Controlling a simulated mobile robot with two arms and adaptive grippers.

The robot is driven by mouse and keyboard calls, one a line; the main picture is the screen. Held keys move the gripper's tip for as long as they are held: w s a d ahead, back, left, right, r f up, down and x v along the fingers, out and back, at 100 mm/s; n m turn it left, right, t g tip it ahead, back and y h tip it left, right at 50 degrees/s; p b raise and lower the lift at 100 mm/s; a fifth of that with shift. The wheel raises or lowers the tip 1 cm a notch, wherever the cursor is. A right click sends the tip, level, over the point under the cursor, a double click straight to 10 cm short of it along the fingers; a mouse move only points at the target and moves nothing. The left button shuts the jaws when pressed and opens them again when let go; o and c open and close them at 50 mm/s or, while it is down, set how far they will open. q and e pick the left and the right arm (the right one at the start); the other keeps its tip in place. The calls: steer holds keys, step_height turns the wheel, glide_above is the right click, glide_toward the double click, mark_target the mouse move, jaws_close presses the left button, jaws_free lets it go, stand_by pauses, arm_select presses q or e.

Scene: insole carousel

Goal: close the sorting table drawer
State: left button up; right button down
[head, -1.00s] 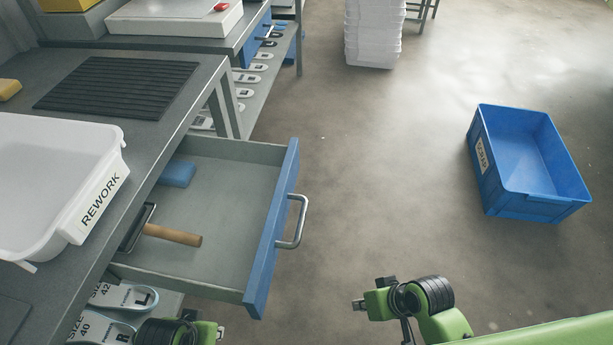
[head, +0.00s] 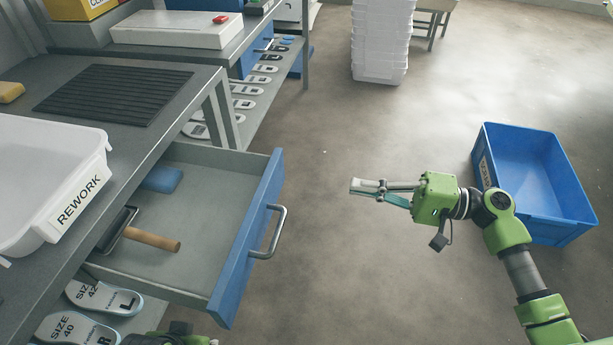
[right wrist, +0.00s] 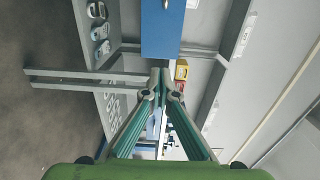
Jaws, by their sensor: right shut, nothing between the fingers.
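The sorting table drawer (head: 249,238) has a blue front and a metal handle (head: 271,232). It stands pulled far out of the grey table (head: 170,105). Inside lie a blue block (head: 162,179) and a tool with a wooden handle (head: 151,239). My right gripper (head: 356,187) is shut and empty. It is in the air to the right of the drawer front, apart from the handle. In the right wrist view its shut fingertips (right wrist: 160,70) appear just below the blue drawer front (right wrist: 162,32). Only part of my left wrist shows at the bottom edge; its fingers are hidden.
A white REWORK tray (head: 50,225) sits on the table. A blue bin (head: 570,215) stands on the floor behind my right arm. Stacked white crates (head: 380,50) stand further back. Insoles (head: 105,298) lie on the shelf below. The floor between drawer and bin is clear.

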mark_target(280, 173)
steer(key=x, duration=1.2)
steer(key=shift+w+a, duration=0.1)
steer(key=shift+a, duration=0.25)
steer(key=shift+w+a, duration=0.2)
steer(key=shift+a, duration=0.3)
arm_select(q)
steer(key=shift+w+f, duration=0.1)
steer(key=shift+f, duration=0.25)
arm_select(e)
steer(key=shift+a, duration=0.1)
